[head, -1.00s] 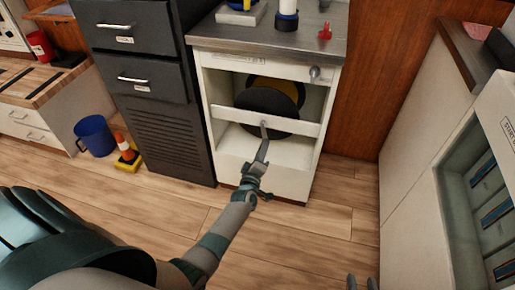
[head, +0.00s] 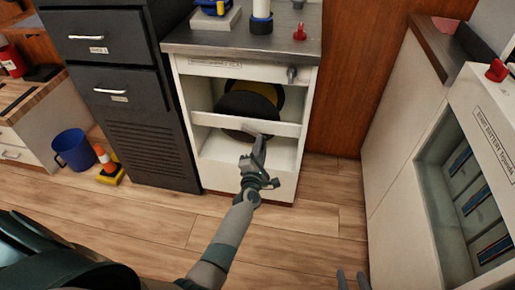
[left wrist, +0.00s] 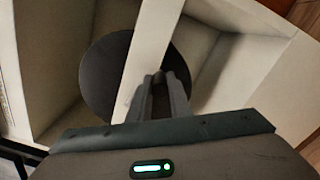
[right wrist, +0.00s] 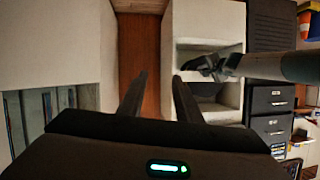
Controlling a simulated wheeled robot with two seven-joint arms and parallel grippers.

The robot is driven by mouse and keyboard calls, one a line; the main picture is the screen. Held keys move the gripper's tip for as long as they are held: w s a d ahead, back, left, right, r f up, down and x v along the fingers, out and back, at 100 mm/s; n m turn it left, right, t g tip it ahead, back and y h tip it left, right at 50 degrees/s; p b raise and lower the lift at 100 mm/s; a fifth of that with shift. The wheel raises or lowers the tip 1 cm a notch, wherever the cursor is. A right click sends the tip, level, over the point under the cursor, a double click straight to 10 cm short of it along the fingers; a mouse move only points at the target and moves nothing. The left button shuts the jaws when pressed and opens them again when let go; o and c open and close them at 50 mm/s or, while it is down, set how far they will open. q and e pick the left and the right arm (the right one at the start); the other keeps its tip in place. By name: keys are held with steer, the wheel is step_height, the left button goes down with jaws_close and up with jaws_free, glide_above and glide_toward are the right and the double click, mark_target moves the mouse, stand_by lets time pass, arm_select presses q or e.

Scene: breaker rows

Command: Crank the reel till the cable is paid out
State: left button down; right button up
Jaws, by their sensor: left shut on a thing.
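The reel (head: 247,105) shows as a dark round disc with yellow behind it, inside the open white cabinet (head: 241,68). A white bar (head: 208,119) crosses in front of it. My left gripper (head: 260,142) is at the bar's front, right of its middle, shut on what seems to be the reel's crank handle; the fingers hide most of it. In the left wrist view the fingers (left wrist: 163,85) are close together before the dark disc (left wrist: 100,75). No cable can be made out. My right gripper (right wrist: 160,95) is open and empty, low at the head view's bottom edge (head: 353,281).
A grey knob (head: 291,75) sits at the cabinet's upper right. A dark drawer unit (head: 115,95) stands left of it. A blue bucket (head: 73,150) and a small cone (head: 106,164) are on the floor. A white battery cabinet (head: 432,190) stands at right. The floor between is clear.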

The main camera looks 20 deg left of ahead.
arm_select(q)
steer(key=shift+d+r+n, duration=0.2)
steer(key=shift+r+n, duration=0.3)
steer(key=shift+n, duration=0.3)
steer(key=shift+d+r+n, duration=0.1)
steer(key=shift+r+n, duration=0.4)
steer(key=shift+n, duration=0.2)
arm_select(e)
steer(key=shift+s+d+f+g, duration=0.2)
steer(key=shift+f+g, duration=0.1)
steer(key=shift+f, duration=0.1)
steer(key=shift+s+d+f+g, duration=0.2)
steer(key=shift+f+g, duration=0.1)
steer(key=shift+f, duration=0.1)
arm_select(q)
steer(key=c, duration=1.6)
jaws_free()
